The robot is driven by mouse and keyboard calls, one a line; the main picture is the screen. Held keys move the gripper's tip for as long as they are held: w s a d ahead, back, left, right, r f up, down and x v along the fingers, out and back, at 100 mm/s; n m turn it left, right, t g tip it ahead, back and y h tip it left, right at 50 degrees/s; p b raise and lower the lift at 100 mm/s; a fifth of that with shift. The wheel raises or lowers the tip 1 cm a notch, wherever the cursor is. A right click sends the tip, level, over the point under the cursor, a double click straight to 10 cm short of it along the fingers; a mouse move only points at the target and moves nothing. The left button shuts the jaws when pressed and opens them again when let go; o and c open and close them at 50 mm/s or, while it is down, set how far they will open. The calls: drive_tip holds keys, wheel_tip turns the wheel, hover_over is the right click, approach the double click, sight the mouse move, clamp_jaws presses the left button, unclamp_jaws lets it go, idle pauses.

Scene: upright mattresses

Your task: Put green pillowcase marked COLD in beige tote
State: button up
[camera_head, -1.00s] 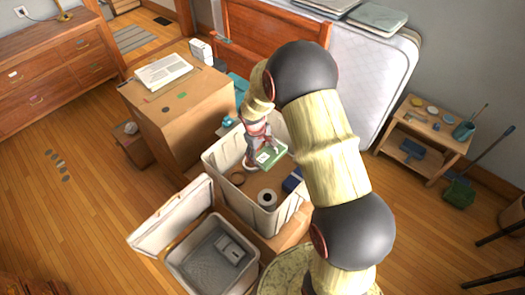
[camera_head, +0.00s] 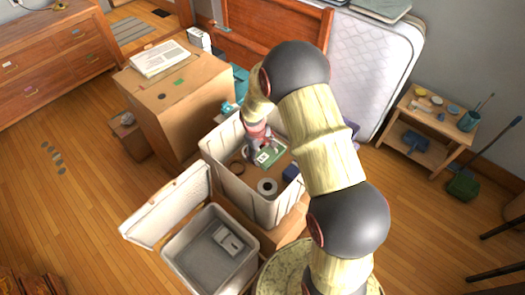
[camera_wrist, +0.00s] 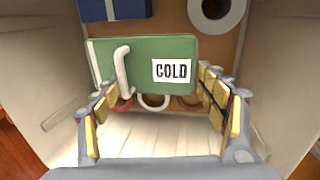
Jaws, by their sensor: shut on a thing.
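The green pillowcase (camera_wrist: 145,78) has a white label reading COLD and a pale looped handle in the wrist view. My gripper (camera_wrist: 157,88) is shut on it, with one finger at each side. In the head view, my gripper (camera_head: 262,142) reaches down into the beige tote (camera_head: 222,172), and the green pillowcase (camera_head: 270,154) is inside its walls. The wrist view shows it above the tote's brown bottom. I cannot tell whether it touches the bottom.
A white roll (camera_head: 267,187) and a dark blue item (camera_head: 290,172) lie in the tote. An open grey bin (camera_head: 205,260) with its raised lid (camera_head: 165,212) stands in front. A cardboard box (camera_head: 178,100) is behind left. A mattress (camera_head: 375,70) stands behind.

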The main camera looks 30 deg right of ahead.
drive_tip(key=shift+f+b, duration=4.95)
drive_tip(key=shift+f, duration=2.45)
drive_tip(key=shift+f, duration=0.35)
drive_tip(key=o, duration=1.3)
drive_tip(key=shift+c, duration=0.4)
drive_tip(key=shift+c, duration=0.8)
drive_tip(key=shift+r, duration=0.15)
drive_tip(key=shift+r+p, duration=0.85)
drive_tip(key=shift+r, duration=0.6)
